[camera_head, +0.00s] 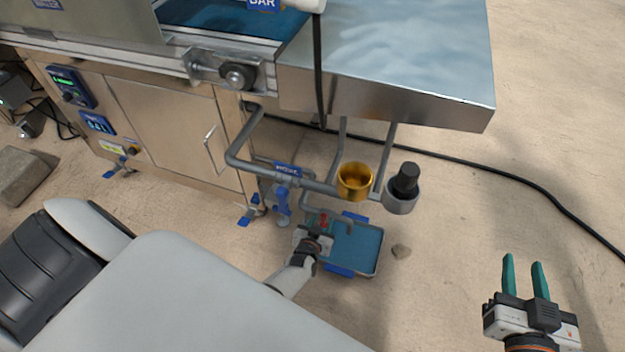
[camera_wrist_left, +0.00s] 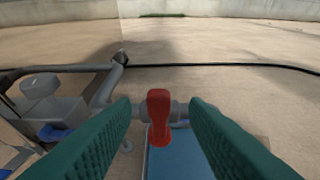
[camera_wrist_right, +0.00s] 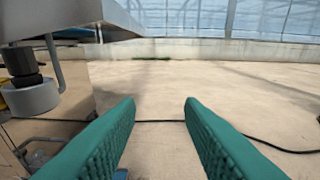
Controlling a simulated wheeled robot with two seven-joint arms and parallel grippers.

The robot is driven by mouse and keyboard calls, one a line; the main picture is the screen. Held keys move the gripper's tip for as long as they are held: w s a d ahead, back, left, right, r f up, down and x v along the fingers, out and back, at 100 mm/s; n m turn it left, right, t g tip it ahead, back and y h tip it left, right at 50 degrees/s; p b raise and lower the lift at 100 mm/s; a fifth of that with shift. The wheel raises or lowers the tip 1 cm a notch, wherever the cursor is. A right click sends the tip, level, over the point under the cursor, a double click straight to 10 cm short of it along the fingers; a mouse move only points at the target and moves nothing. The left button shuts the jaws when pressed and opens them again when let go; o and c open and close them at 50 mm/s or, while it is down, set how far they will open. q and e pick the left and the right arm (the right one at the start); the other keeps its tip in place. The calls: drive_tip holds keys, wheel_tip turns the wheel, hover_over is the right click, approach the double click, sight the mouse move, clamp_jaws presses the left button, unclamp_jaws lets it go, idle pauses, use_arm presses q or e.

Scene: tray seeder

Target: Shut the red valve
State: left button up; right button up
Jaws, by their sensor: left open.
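The red valve handle (camera_wrist_left: 159,117) stands upright on a grey pipe in the left wrist view, in the gap between my left gripper's fingers (camera_wrist_left: 163,118). The fingers are apart, one on each side of it, and I cannot tell that either touches it. In the head view the red valve (camera_head: 323,220) is a small red spot at my left gripper (camera_head: 318,226), low by the blue tray. My right gripper (camera_head: 525,275) is open and empty at the right of the head view, away from the valve; its fingers also show in the right wrist view (camera_wrist_right: 160,115).
A blue-bottomed tray (camera_head: 357,247) lies on the floor under the pipes. Above it are a grey pipe (camera_head: 240,158), a brass cup (camera_head: 355,181) and a grey cup with a black plug (camera_head: 402,193). A blue valve (camera_head: 282,197) is left. A metal table (camera_head: 400,50) overhangs. Right floor is mostly clear.

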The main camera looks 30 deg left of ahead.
use_arm(q)
drive_tip(key=p+v, duration=0.4)
drive_tip(key=v, duration=0.5)
drive_tip(key=shift+s, duration=0.4)
use_arm(e)
drive_tip(key=s+d+f+g+h, duration=0.1)
drive_tip(key=s+d+f+g, duration=0.1)
drive_tip(key=s+f+g, duration=0.3)
drive_tip(key=s+d+f+g+h, duration=0.2)
drive_tip(key=s+d+f+g, duration=0.1)
drive_tip(key=s+f+g, duration=0.2)
drive_tip(key=s+g, duration=0.2)
drive_tip(key=s, duration=0.2)
drive_tip(key=shift+s+d+f+m, duration=0.3)
drive_tip(key=shift+f, duration=0.05)
use_arm(q)
drive_tip(key=shift+d+r, duration=0.1)
